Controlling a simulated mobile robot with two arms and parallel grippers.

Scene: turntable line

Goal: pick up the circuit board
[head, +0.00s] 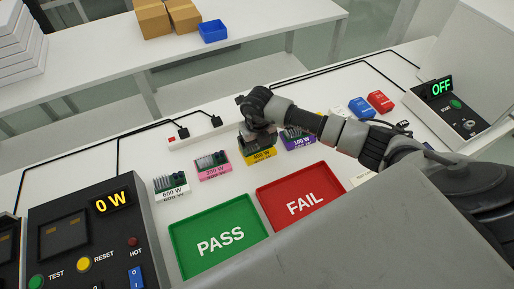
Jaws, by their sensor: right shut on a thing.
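Several green circuit boards with grey finned parts stand in a row on coloured, labelled holders: a white "600 W" one (171,185), a pink one (212,165), a yellow "400 W" one (258,152) and a purple "100 W" one (299,138). My right gripper (259,127) is over the yellow holder. It is shut on a circuit board (264,139) there, mostly hidden by the fingers and wrist. I cannot tell whether that board is clear of the holder. My left gripper is not in view.
A green PASS tray (219,274) and a red FAIL tray (301,219) lie in front of the holders. A power strip (196,134) with cables runs behind. A test box reading "0 W" (112,203) is at left, a machine reading "OFF" (459,117) at right.

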